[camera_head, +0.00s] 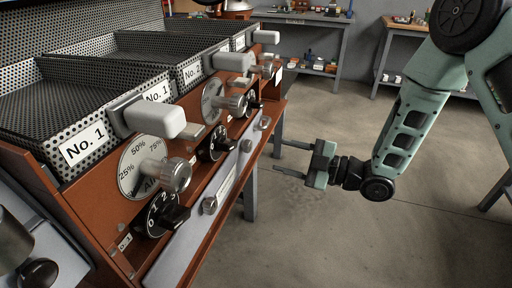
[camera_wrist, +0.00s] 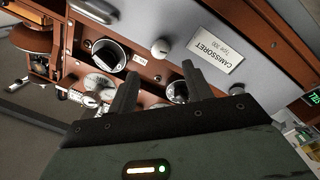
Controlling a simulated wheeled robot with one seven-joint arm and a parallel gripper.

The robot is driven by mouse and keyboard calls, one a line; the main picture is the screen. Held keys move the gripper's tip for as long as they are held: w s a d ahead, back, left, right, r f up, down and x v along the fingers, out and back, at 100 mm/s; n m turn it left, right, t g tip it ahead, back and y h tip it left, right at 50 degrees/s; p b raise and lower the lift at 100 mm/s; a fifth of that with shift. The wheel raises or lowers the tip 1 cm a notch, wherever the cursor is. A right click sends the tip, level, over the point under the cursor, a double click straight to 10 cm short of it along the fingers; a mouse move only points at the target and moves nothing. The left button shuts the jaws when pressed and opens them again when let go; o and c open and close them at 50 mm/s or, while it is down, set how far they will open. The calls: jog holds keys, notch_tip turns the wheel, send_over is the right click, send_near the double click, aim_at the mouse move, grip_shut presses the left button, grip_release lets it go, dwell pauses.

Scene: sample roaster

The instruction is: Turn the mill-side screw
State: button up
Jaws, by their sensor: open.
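The copper-brown roaster (camera_head: 205,165) has a pale grey front strip carrying small silver screws: a near one (camera_head: 210,205), a middle one (camera_head: 247,145) and a far one (camera_head: 265,122). I cannot tell which is the mill-side one. My gripper (camera_head: 276,154) is open and empty, to the right of the strip and apart from it, fingers pointing left at the panel. In the wrist view, a round silver screw (camera_wrist: 160,48) shows beyond and between the two fingers (camera_wrist: 160,76), beside the upside-down name plate (camera_wrist: 215,48). Nothing is between the fingers.
Black numbered knobs (camera_head: 168,213), silver dial knobs (camera_head: 174,175) and white handles (camera_head: 155,117) stick out above the strip. Open floor (camera_head: 330,235) lies right of the roaster; workbenches (camera_head: 300,18) stand behind.

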aim_at(251, 147)
jog(key=x, duration=0.8)
jog(key=shift+a, duration=0.35)
jog(key=c, duration=1)
